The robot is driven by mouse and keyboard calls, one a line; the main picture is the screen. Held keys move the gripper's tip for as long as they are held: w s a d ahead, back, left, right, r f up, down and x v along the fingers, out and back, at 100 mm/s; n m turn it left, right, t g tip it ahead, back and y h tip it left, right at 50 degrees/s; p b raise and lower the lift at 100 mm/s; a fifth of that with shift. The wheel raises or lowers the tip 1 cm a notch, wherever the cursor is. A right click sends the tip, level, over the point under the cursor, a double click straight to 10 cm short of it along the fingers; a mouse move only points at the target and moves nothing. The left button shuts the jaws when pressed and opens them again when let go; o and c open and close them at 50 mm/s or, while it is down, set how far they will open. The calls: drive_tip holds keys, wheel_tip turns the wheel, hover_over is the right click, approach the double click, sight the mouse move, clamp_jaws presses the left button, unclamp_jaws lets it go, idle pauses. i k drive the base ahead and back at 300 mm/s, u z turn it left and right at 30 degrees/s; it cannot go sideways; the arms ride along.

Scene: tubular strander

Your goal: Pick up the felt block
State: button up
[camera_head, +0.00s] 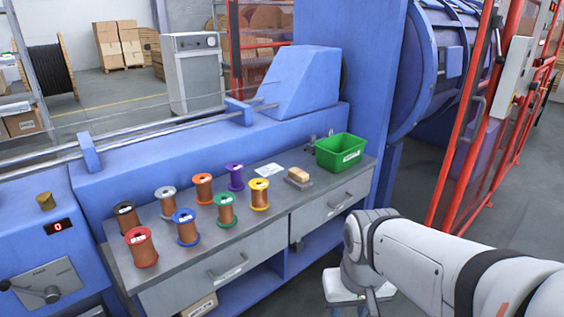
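A small tan block with a darker lower part (298,176), which looks like the felt block, lies on the grey bench top (262,205). It is left of the green bin and right of the yellow-flanged spool, apart from both. My white arm comes in from the lower right and bends down in front of the bench's right end. I cannot make out my gripper's fingers. No part of my arm is near the block.
Several copper-wire spools with coloured flanges, such as the red one (141,247) and the yellow one (259,194), stand left of the block. The green bin (341,151) stands at the bench's right end. A white card (269,170) lies behind the block. Red guard frames (470,130) stand at right.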

sight(297, 178)
drive_tip(key=z, duration=0.45)
drive_tip(key=i, duration=0.75)
drive_tip(key=z, duration=0.45)
drive_tip(key=i, duration=0.75)
drive_tip(key=u, duration=0.45)
